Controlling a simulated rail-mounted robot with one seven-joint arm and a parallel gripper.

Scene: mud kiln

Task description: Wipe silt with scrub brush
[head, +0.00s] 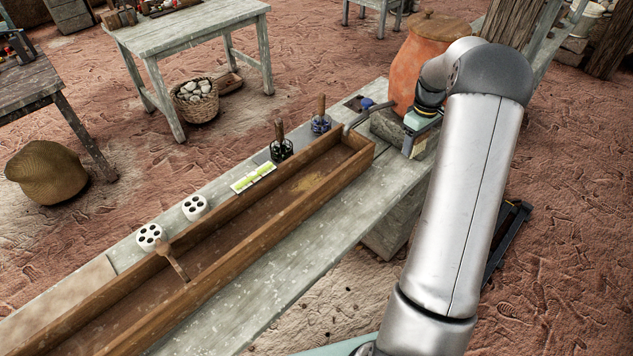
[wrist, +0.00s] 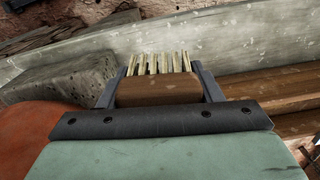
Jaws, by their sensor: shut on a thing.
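My gripper (wrist: 157,84) is shut on the scrub brush (wrist: 158,92), a brown wooden block with pale bristles pointing away from the wrist. In the head view my gripper (head: 422,122) is at the right end of the bench, beside the clay jar and right of the trough. The brush is small and partly hidden there. A yellowish patch that looks like silt (head: 306,183) lies on the floor of the long wooden trough (head: 318,200), near its right end. The brush is apart from the patch.
An orange lidded jar (head: 412,72) and a grey stone block (head: 388,126) stand close to my gripper. Behind the trough are a green level (head: 253,177), two tool holders (head: 281,149) and two white holed blocks (head: 151,237). A wooden handle (head: 173,261) leans over the trough.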

